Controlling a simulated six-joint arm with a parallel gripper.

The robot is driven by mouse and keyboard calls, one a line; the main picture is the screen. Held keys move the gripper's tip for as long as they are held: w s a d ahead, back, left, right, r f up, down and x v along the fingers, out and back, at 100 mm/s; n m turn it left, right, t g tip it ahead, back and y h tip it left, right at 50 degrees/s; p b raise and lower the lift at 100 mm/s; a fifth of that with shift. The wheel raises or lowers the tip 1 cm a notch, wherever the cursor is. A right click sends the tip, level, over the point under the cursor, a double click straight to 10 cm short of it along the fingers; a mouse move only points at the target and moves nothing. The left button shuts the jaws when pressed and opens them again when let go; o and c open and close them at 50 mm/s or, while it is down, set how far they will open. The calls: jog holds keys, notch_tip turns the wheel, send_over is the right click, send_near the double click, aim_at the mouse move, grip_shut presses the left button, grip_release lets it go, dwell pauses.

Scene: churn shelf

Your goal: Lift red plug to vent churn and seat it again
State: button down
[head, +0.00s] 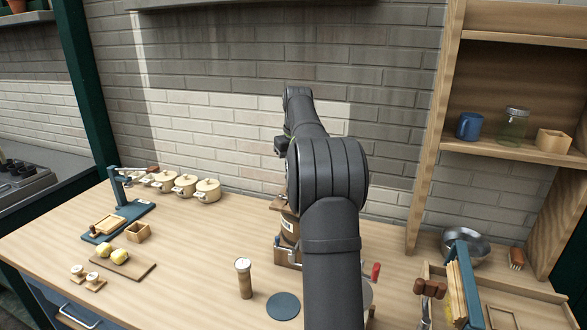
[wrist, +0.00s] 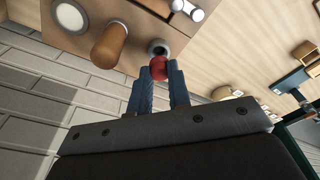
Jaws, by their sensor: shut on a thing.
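My gripper (wrist: 160,85) shows in the wrist view with its two blue fingers closed on the red plug (wrist: 158,67). Just beyond the plug is a grey ring (wrist: 158,47) with a dark opening, set in the wooden churn (wrist: 72,43). The opening partly shows, and the plug overlaps its near edge; I cannot tell whether the plug's tip is clear of it. In the head view the wooden churn (head: 289,228) stands mostly behind my arm, which hides my gripper and the plug.
A brown wooden knob (wrist: 110,45) stands up beside the ring. Cream pots (head: 207,190) stand at back left; a shelf unit (head: 437,130) is at right.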

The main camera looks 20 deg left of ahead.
jog(key=shift+f, duration=1.2)
jog(key=shift+r, duration=0.1)
jog(key=c, duration=1.3)
grip_release()
jog(key=c, duration=0.3)
jog(key=shift+c, duration=0.2)
jog(key=shift+s+d+r, duration=0.1)
jog(key=shift+r, duration=1.1)
jog(key=shift+s+d+r, duration=0.1)
jog(key=shift+s+r, duration=0.05)
jog(key=shift+r, duration=1.05)
jog(key=shift+s+d+r, duration=0.1)
jog(key=shift+r, duration=1.1)
jog(key=shift+w+a+f, duration=0.1)
jog(key=shift+f, duration=1.1)
jog(key=shift+w+a+f, duration=0.1)
jog(key=shift+a+f, duration=0.05)
jog(key=shift+f, duration=1)
jog(key=shift+w+a+f, duration=0.1)
jog(key=shift+f, duration=1.1)
jog(key=shift+r, duration=0.15)
